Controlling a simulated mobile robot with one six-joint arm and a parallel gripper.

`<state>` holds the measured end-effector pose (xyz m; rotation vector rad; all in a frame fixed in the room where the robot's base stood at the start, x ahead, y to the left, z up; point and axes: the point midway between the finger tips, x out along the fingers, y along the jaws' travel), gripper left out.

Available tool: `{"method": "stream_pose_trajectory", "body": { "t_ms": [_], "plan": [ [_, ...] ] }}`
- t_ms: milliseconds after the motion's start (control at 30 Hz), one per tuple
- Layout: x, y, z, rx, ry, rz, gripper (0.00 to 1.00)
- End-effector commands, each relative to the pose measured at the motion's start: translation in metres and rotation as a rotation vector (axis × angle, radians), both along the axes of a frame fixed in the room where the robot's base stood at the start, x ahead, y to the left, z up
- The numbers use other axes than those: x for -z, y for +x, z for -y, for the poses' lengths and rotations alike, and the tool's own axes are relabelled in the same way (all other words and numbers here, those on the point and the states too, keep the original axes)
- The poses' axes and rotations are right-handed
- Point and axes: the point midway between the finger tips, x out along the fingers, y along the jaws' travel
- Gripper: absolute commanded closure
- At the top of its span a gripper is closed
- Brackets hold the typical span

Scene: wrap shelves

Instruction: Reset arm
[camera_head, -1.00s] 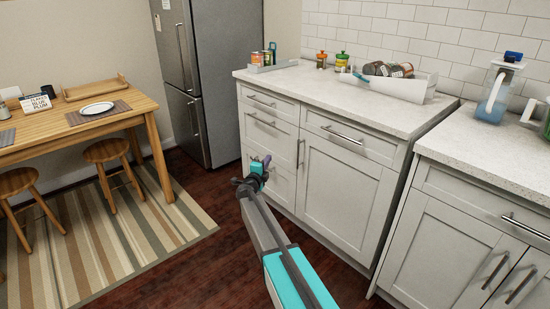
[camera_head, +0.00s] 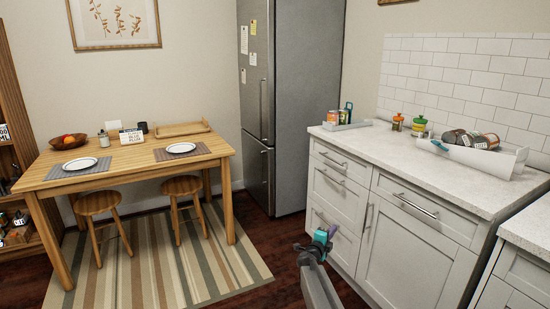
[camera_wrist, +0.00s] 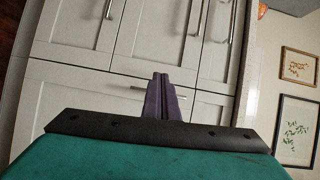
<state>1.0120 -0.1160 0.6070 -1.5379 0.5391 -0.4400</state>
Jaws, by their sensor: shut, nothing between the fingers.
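My gripper (camera_head: 330,233) is in front of the white lower cabinet (camera_head: 402,248), low in the head view. In the wrist view its two dark purple fingers (camera_wrist: 161,98) are together, with nothing between them. Behind them in that view are white cabinet doors and drawers with metal handles, tilted in the picture. I cannot tell the exact gap between the fingertips and the cabinet front.
The light countertop (camera_head: 405,160) holds a tray with cans (camera_head: 470,140), two small jars and a grey caddy (camera_head: 345,122). A steel fridge (camera_head: 290,100), a wooden table (camera_head: 125,158) and two stools stand left. Dark floor lies between rug and cabinets.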

Motion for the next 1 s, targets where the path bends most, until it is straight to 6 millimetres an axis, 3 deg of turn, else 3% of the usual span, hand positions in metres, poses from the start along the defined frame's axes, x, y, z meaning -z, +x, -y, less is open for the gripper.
{"method": "stream_pose_trajectory", "body": {
  "t_ms": [100, 267, 567, 767, 1000],
  "plan": [
    [0.018, -0.032, 0.004, -0.007, -0.029, -0.055, 1.0],
    [0.05, -0.067, -0.007, -0.095, -0.088, -0.148, 1.0],
    [0.12, -0.146, -0.061, -0.414, -0.221, -0.416, 1.0],
    [0.168, -0.213, -0.1, -0.653, -0.298, -0.621, 1.0],
    [0.215, -0.31, -0.137, -0.93, -0.369, -0.869, 1.0]
  ]
}}
